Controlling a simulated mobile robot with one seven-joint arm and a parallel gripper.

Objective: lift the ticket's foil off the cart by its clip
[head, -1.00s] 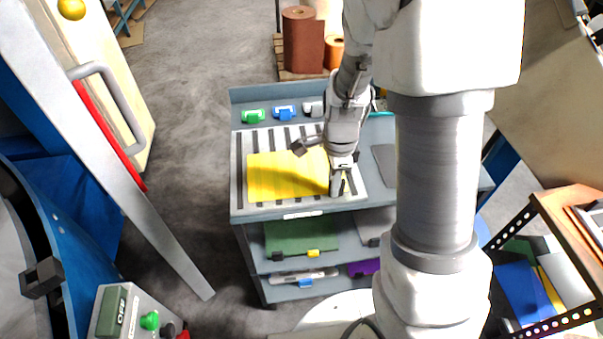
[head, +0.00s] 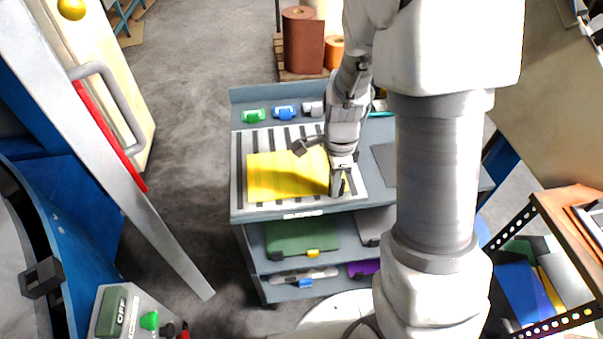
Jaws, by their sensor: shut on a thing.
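A yellow foil sheet (head: 285,176) lies on a white board with dark stripes (head: 240,190) on top of the grey-blue cart (head: 262,96). My gripper (head: 338,190) reaches down at the foil's right end. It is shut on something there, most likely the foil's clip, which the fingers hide. The foil looks flat on the striped board, and I cannot tell any gap under it. The ticket cannot be made out.
Green (head: 253,116), blue (head: 284,112) and grey clips stand at the cart's back. A grey plate (head: 385,163) lies right of the board. Lower shelves hold a green sheet (head: 299,236) and a purple one (head: 363,268). An open door (head: 120,170) stands left.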

